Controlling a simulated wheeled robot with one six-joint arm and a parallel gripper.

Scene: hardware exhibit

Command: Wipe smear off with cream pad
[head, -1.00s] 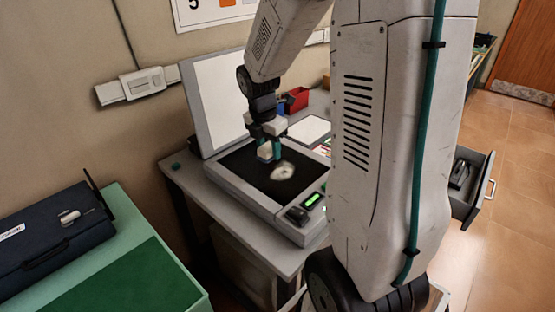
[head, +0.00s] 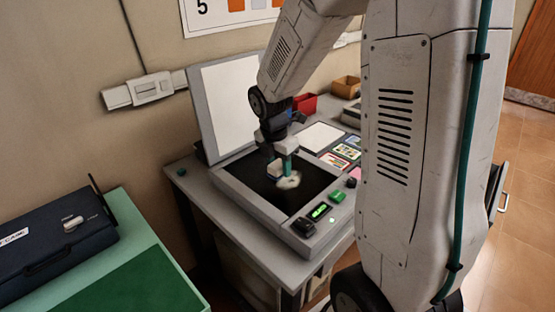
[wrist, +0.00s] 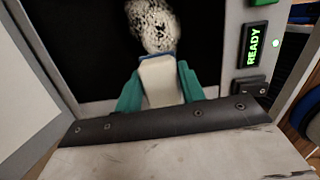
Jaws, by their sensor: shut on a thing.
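The smear (head: 289,181) is a pale patch on the black glass of a grey scanner (head: 252,208) whose lid stands open. In the wrist view the smear (wrist: 155,27) looks speckled and lies just beyond the pad. My gripper (head: 281,168) is over the glass, its teal fingers shut on the cream pad (head: 273,170). The pad (wrist: 160,80) also shows between the fingers in the wrist view, its far end at the smear's near edge. Whether the pad presses on the glass is hard to tell.
The scanner's front edge has a green READY display (wrist: 253,46) and buttons (head: 336,197). Colourful cards (head: 340,158) and a red bin (head: 304,104) are to the right and behind. The raised lid (head: 237,105) stands at the back left. A dark blue case (head: 60,240) is on the green table.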

